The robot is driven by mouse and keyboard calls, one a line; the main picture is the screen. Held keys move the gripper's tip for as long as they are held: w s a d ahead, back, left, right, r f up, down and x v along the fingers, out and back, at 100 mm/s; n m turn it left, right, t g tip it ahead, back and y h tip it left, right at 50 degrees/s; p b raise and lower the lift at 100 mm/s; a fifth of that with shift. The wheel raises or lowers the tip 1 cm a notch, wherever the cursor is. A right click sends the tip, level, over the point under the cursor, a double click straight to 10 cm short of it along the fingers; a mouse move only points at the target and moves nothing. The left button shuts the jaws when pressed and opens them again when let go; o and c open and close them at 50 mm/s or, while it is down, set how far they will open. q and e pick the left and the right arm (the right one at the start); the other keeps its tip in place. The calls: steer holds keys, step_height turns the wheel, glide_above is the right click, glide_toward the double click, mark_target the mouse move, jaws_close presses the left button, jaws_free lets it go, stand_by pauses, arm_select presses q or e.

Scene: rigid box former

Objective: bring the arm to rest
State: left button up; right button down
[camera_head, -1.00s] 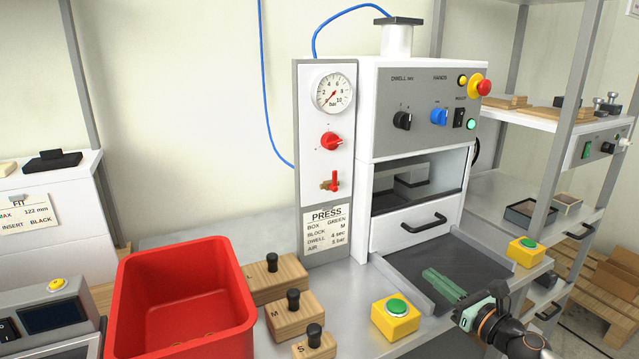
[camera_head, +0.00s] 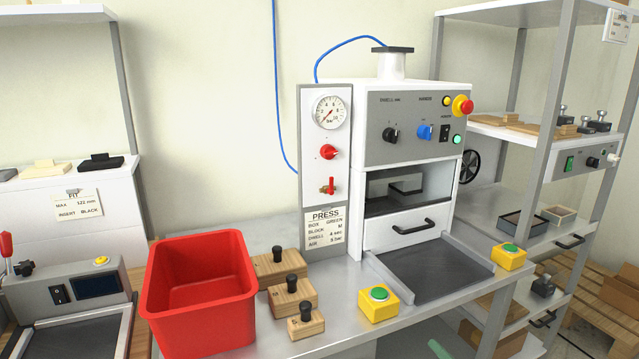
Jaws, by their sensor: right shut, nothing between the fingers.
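My left gripper is not in view. The press's drawer front is shut, and the dark tray (camera_head: 432,275) before it is empty.
A red bin (camera_head: 200,335) and several wooden blocks (camera_head: 292,298) stand left of the press. Yellow boxes with green buttons (camera_head: 379,304) flank the tray. A shelf rack (camera_head: 545,175) stands at the right, a grey device (camera_head: 65,295) at the left.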

steer(key=s+a+f+m+g+h+p, duration=0.1)
steer(key=s+f+m, duration=0.3)
steer(key=s+m, duration=0.5)
steer(key=s+a+f+m+g+h+p, duration=0.1)
steer(key=s+a+f+m+g+p, duration=0.2)
steer(key=s+m, duration=0.7)
steer(key=s+a+f+m+g+h+p, duration=0.1)
steer(key=s+a+f+m+g+p, duration=0.1)
steer(key=s+f+m, duration=0.4)
steer(key=s+a+m, duration=0.1)
steer(key=s+m, duration=0.2)
steer(key=shift+s+f+m+g, duration=0.25)
steer(key=shift+f+m+g, duration=0.05)
steer(key=shift+m+g, duration=0.1)
steer(key=c, duration=1.6)
jaws_free()
